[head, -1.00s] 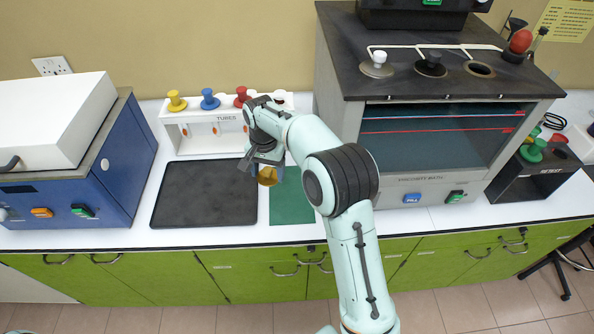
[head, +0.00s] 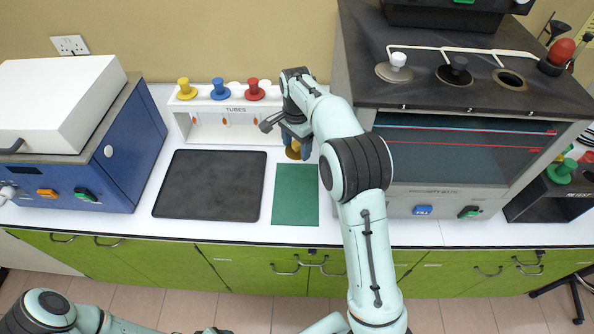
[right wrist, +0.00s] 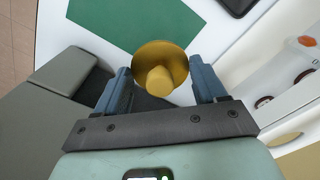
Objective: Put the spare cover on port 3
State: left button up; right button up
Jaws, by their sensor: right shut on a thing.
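The cover (head: 293,152), brass-yellow with a round disc and a knob, is in my right gripper (head: 294,143), just behind the green mat. In the right wrist view the cover (right wrist: 160,72) sits between the two blue-grey fingers of my right gripper (right wrist: 162,85), which is shut on it. The bath (head: 460,185) stands to the right. Its top has three ports in a row: a white-knobbed cover (head: 397,68) on the left one, a black-knobbed cover (head: 455,72) on the middle one, and an open right port (head: 509,78). My left gripper is out of view.
A tube rack (head: 205,130) with yellow, blue and red stoppers stands behind the dark tray (head: 210,187). The green mat (head: 297,195) is bare. A blue machine (head: 105,165) is at left. A red bulb (head: 561,50) stands right of the open port.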

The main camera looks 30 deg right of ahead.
aim_at(297, 178)
notch_tip(297, 178, down, 12)
jog(key=shift+f, duration=0.1)
dwell(0.4)
jog(key=shift+f, duration=0.15)
jog(key=o, duration=1)
jog(key=shift+o, duration=0.2)
notch_tip(297, 178, up, 12)
jog(key=shift+r, duration=0.25)
jog(key=shift+f, duration=0.1)
